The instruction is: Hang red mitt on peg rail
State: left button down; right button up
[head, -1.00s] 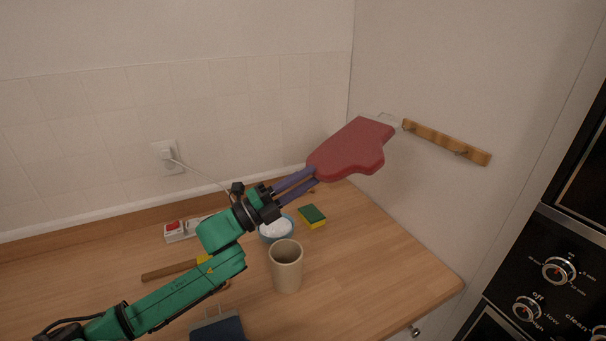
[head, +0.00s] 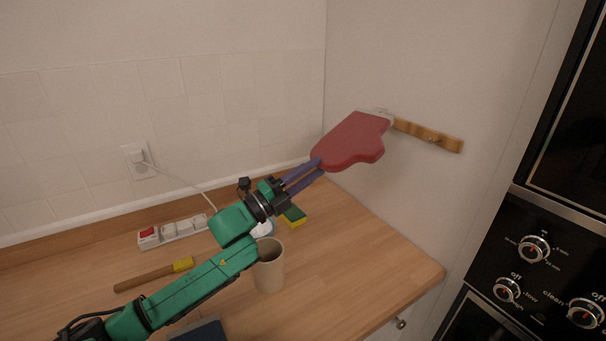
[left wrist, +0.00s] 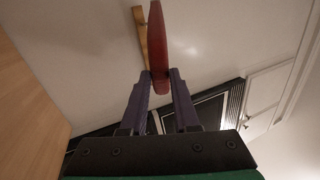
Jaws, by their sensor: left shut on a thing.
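The red mitt (head: 352,142) is held out in the air by my left gripper (head: 318,166), whose purple fingers are shut on its lower left end. A pale loop (head: 378,112) shows at the mitt's upper right end. The wooden peg rail (head: 445,141) is on the side wall, its left end meeting the mitt's upper right end in the picture. I cannot tell whether the loop is around a peg. In the left wrist view the mitt (left wrist: 159,42) appears edge-on between the fingertips, with the rail (left wrist: 141,32) just left of it. My right gripper is out of view.
Below the mitt, the wooden counter (head: 350,235) holds a beige cup (head: 269,267), a green-yellow sponge (head: 294,217), a partly hidden bowl (head: 262,229), a power strip (head: 172,233) and a wooden-handled tool (head: 150,276). Black ovens (head: 530,250) stand at right.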

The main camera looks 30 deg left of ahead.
pick_arm(q)
jog(key=shift+w+d, duration=0.25)
jog(key=shift+w, duration=0.05)
jog(key=shift+w+d+f, duration=0.15)
jog(key=shift+f, duration=0.05)
jog(key=shift+f+b, duration=1.3)
jog(key=c, duration=0.6)
grip_release()
